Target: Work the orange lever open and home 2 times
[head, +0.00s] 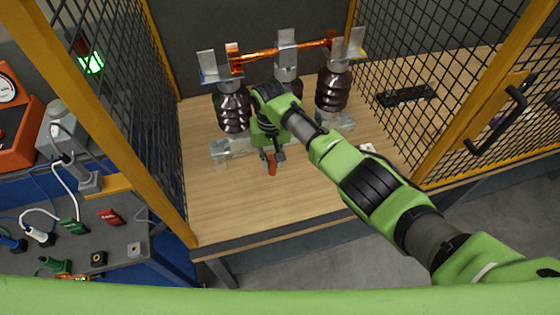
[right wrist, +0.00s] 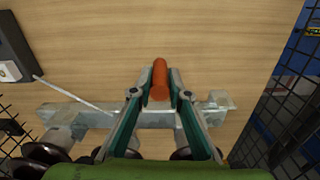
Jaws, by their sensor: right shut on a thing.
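The orange lever (head: 272,168) points out toward the front of the wooden table, below my right gripper (head: 273,157). The right wrist view shows the lever's orange grip (right wrist: 159,78) between the two fingertips, and my right gripper (right wrist: 161,95) is shut on it. The isolator behind has dark ribbed insulators (head: 333,92) on a grey metal base (head: 232,147). A copper bar (head: 268,53) spans the metal terminals at the top. My right arm hides part of the middle insulator and base. My left gripper is not in view.
Black mesh panels in yellow frames stand on both sides, and the right one has a black handle (head: 497,122). A dark block (head: 406,95) lies on the table (head: 215,205) at the right. A grey bench (head: 125,232) with plugs stands outside at the left. The table front is clear.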

